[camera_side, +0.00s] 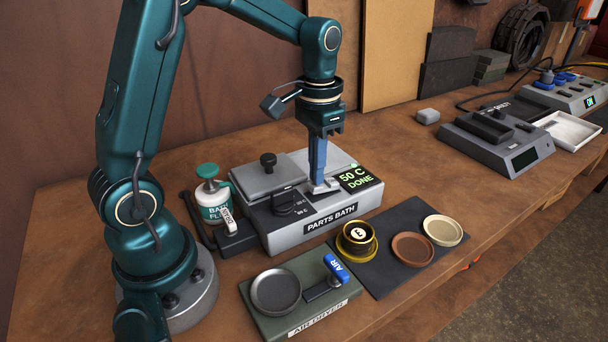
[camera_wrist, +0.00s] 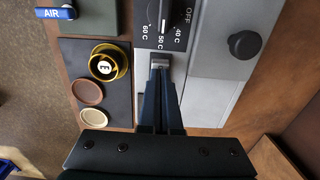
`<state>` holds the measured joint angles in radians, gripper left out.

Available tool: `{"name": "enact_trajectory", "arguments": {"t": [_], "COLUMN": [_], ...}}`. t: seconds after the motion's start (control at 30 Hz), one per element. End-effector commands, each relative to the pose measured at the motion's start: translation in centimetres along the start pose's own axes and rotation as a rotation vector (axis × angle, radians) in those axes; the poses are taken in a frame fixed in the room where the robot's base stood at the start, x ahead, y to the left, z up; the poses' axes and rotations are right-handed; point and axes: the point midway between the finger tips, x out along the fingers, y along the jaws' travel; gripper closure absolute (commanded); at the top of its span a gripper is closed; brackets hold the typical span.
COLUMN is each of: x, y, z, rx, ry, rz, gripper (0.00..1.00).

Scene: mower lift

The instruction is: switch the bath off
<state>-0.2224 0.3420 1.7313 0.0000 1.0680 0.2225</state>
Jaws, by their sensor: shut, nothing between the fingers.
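The parts bath (camera_side: 310,227) is a grey box with lids and a lit display (camera_side: 355,178) that reads "50 C DONE". On its front top is a black dial (camera_side: 284,202). The wrist view shows the dial (camera_wrist: 166,8) at the top edge, partly cut off, with OFF, 40 C, 50 C and 60 C marks; it appears to point at 50 C. My gripper (camera_side: 320,186) is shut and empty, pointing down to the right of the dial. In the wrist view its fingertips (camera_wrist: 160,70) are at a small pale metal piece (camera_wrist: 160,60); I cannot tell whether they touch it.
A green-capped bottle (camera_side: 212,195) stands left of the bath. In front are an air dryer (camera_side: 300,303) and a dark mat (camera_side: 378,275) with a gold-rimmed cup (camera_side: 357,240) and two dishes.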

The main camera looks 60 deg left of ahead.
Motion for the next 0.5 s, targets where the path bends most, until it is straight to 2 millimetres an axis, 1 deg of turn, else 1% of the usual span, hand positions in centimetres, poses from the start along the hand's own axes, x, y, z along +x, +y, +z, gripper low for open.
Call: {"name": "enact_trajectory", "arguments": {"t": [0.5], "x": [0.76], "y": [0.01], "z": [0.02], "rx": [0.000], "ry": [0.000], "rz": [0.000], "gripper": [1.00]}}
